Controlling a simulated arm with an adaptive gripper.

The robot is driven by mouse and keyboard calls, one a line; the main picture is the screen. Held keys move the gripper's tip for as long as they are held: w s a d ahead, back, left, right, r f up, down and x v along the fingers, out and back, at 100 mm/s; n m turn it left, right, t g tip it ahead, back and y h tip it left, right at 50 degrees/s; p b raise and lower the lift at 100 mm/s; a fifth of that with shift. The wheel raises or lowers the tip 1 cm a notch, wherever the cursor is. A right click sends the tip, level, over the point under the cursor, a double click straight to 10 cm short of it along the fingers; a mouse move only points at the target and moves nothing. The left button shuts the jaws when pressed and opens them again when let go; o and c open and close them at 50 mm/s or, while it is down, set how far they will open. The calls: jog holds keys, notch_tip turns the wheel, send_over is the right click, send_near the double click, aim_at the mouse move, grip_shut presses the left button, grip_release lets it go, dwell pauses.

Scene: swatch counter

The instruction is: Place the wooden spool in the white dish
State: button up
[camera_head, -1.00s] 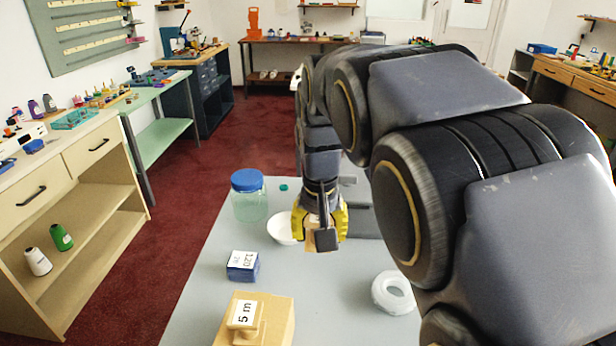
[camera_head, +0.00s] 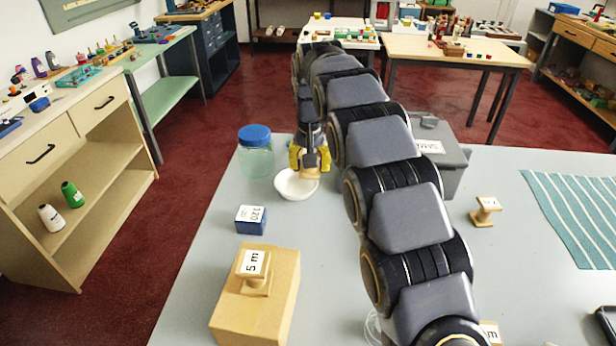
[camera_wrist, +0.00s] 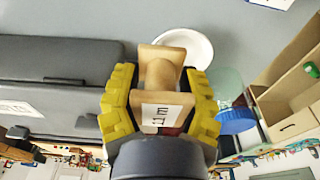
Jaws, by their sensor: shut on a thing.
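My gripper (camera_head: 310,160) has its yellow fingers shut on a wooden spool (camera_head: 311,175) with a white label. In the wrist view the spool (camera_wrist: 160,72) lies between the two fingers, its label reading about "11 m". The white dish (camera_head: 292,188) is on the grey table; in the head view the spool overlaps the dish's right back part. The dish (camera_wrist: 203,46) shows behind and right of the spool in the wrist view. The spool looks held above table height; the exact gap to the dish is hard to tell.
A blue-lidded jar (camera_head: 256,160) stands just left of the dish. A blue box (camera_head: 250,221) and a cardboard box (camera_head: 275,310) bearing a "5 m" spool (camera_head: 254,275) are nearer. A grey case (camera_head: 450,160) stands right of my arm. Another spool (camera_head: 485,212) is farther right.

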aim_at(308, 178)
jog(key=shift+w+a+f, duration=0.25)
jog(key=shift+w+f, duration=0.65)
jog(key=shift+f, duration=0.2)
jog(key=shift+w+f, duration=0.1)
jog(key=shift+f, duration=1.5)
jog(key=shift+f, duration=0.1)
jog(key=shift+f, duration=0.55)
jog(key=o, duration=1)
jog(key=shift+o, duration=0.2)
jog(key=shift+r, duration=0.15)
